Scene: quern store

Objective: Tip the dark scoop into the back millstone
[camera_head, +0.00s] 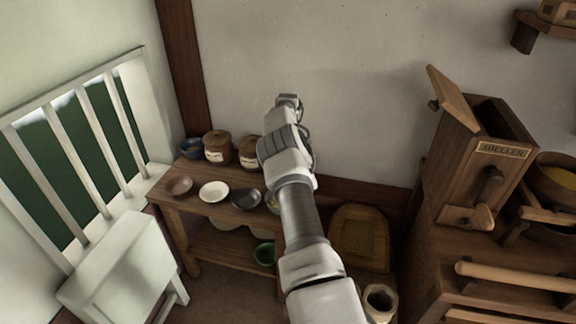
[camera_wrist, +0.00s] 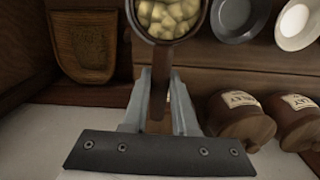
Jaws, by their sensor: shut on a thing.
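My gripper (camera_wrist: 161,82) is shut on the brown handle of a dark scoop (camera_wrist: 138,32), seen in the wrist view. The scoop's round bowl is at the top edge of that view, partly cut off, and holds pale yellow chunks (camera_wrist: 165,14). The scoop appears held up in front of the shelf, touching nothing that I can see but my fingers. I cannot make out a millstone in either view.
A wooden shelf table (camera_head: 215,215) carries small bowls, including a white one (camera_head: 214,192), and lidded jars (camera_head: 217,147). A wooden sheller (camera_head: 480,150) stands at right beside a wooden bowl (camera_head: 560,175). A white railing (camera_head: 75,150) is at left.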

